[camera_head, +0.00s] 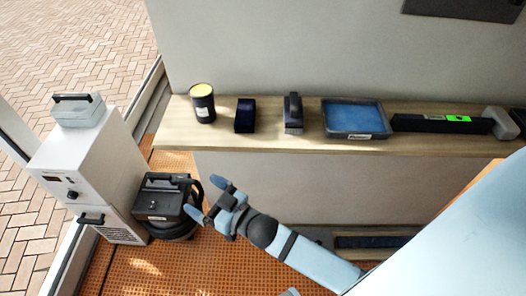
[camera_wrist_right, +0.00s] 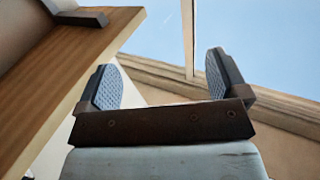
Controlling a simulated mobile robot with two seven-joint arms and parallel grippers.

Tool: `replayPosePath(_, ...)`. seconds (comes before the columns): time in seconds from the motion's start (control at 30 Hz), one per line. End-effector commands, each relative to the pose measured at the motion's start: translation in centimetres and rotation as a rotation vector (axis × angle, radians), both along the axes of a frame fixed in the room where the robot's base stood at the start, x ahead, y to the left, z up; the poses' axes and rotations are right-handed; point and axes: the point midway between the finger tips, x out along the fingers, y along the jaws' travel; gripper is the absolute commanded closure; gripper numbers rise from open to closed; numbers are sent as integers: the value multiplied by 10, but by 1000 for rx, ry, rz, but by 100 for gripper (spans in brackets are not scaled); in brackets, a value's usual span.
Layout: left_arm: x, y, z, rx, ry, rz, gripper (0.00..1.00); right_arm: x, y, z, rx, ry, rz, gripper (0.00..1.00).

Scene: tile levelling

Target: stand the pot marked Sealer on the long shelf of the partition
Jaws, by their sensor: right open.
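A dark cylindrical pot with a yellow top (camera_head: 202,104) stands upright at the left end of the long wooden shelf (camera_head: 270,143) of the partition. Its small label is too small to read, so I cannot tell whether it says Sealer. My right gripper (camera_head: 208,200) is open and empty, below and in front of the shelf's left part, apart from the pot. In the right wrist view its two padded fingers (camera_wrist_right: 163,82) are spread with nothing between them, and the shelf edge (camera_wrist_right: 75,85) is at left. My left gripper is not in view.
Along the shelf stand a dark block (camera_head: 245,115), a dark upright tool (camera_head: 293,114), a blue-filled tray (camera_head: 354,117) and a long black level (camera_head: 440,124). A black vacuum-like machine (camera_head: 166,199) and a white cabinet (camera_head: 88,160) stand at left. Small gaps separate the shelf items.

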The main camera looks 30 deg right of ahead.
Motion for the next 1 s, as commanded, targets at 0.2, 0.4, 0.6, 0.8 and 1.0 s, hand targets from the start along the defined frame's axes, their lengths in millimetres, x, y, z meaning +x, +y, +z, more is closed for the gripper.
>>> replayPosePath(0.2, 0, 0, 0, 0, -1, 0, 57, -90, -72, -107, -149, 461, -179, 8)
replayPosePath(0.4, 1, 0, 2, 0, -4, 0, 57, -138, -95, -140, -216, 643, -187, 8)
replayPosePath(0.6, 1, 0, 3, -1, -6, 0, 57, -142, -97, -143, -225, 659, -184, 8)
replayPosePath(0.8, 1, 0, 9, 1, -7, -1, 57, -142, -96, -137, -225, 657, -184, 8)
replayPosePath(1.0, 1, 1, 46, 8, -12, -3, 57, -143, -98, -99, -232, 648, -185, 8)
